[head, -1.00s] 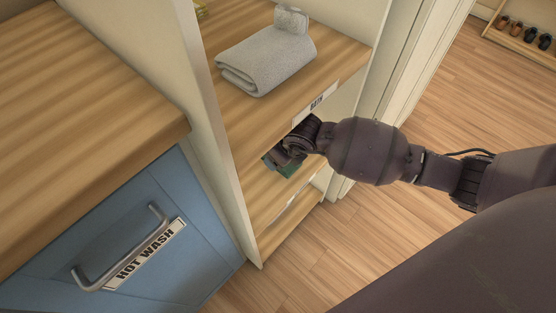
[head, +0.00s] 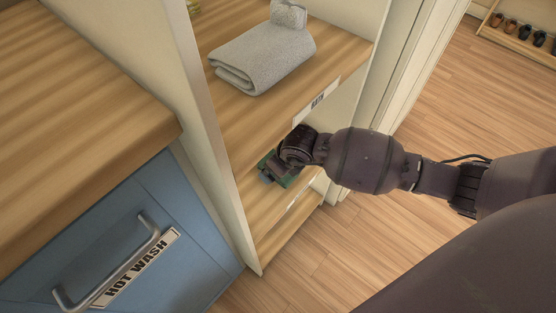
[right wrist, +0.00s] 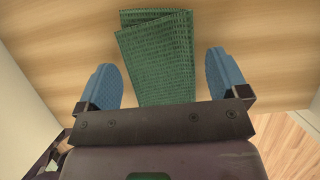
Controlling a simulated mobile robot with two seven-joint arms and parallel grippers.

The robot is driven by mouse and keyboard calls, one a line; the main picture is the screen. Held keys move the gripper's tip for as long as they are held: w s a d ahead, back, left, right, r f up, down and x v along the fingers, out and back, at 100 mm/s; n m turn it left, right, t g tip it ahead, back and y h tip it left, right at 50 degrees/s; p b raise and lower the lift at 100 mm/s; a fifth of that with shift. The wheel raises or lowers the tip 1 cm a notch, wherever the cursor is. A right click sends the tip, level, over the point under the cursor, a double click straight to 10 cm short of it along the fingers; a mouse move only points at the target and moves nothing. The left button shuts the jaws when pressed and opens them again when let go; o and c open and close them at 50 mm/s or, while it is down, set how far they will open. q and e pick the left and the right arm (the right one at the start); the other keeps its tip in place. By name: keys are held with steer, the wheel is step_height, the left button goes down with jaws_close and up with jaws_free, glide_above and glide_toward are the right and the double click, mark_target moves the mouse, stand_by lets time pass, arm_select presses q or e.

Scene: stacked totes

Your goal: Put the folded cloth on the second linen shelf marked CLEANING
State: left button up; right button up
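The green folded cloth (right wrist: 158,55) lies on a wooden shelf board, with a textured weave. In the head view a bit of the cloth (head: 291,182) shows on the shelf board below the one with the grey towel. My right gripper (right wrist: 172,82) is open, its blue fingertips standing on either side of the cloth with a clear gap at each side. In the head view the right gripper (head: 271,170) reaches into this shelf, partly hidden by its own wrist. My left gripper is not in view. No CLEANING label is readable.
A folded grey towel (head: 262,58) lies on the shelf above, whose front edge carries a small label (head: 317,101). A blue HOT WASH cabinet (head: 165,215) stands at the left. Another shelf board (head: 288,228) is below. The floor at the right is open; a shoe rack (head: 520,38) is far off.

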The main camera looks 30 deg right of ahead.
steer(key=p+v, duration=0.1)
steer(key=v, duration=0.1)
steer(key=p+v, duration=0.1)
steer(key=v, duration=0.1)
steer(key=p+v, duration=0.1)
steer(key=v, duration=0.1)
steer(key=shift+w+r, duration=0.2)
steer(key=shift+r, duration=0.25)
steer(key=shift+s+d+r, duration=0.1)
steer(key=shift+s+r, duration=0.3)
steer(key=shift+r, duration=0.1)
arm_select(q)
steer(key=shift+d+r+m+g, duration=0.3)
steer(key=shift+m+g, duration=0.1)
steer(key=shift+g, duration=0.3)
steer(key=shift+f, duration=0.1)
arm_select(e)
steer(key=shift+f, duration=0.1)
